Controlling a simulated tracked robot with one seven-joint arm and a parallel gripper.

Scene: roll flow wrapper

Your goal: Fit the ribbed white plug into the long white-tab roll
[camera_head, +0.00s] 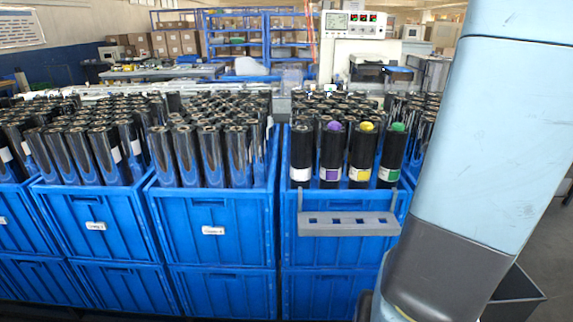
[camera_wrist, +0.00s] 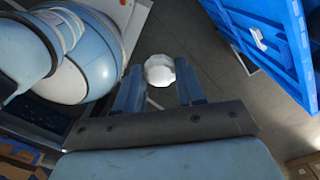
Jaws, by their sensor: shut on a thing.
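The white plug (camera_wrist: 159,70) is between my fingertips in the wrist view, pale and faceted; its ribs are too small to make out. My gripper (camera_wrist: 159,84) is shut on it, over the floor and apart from the crates. The gripper does not show in the head view. The white-tab roll (camera_head: 301,152) is a black roll with a white label, standing upright at the left end of the front row in the right-hand crate. No coloured plug shows in its top. Beside it stand rolls with a purple plug (camera_head: 333,126), a yellow plug (camera_head: 366,126) and a green plug (camera_head: 398,127).
A grey holder (camera_head: 347,223) with several empty slots hangs on the front of the blue crate (camera_head: 340,260). More blue crates full of black rolls stand to the left. My arm covers the right side of the head view. A dark bin (camera_head: 515,296) is at lower right.

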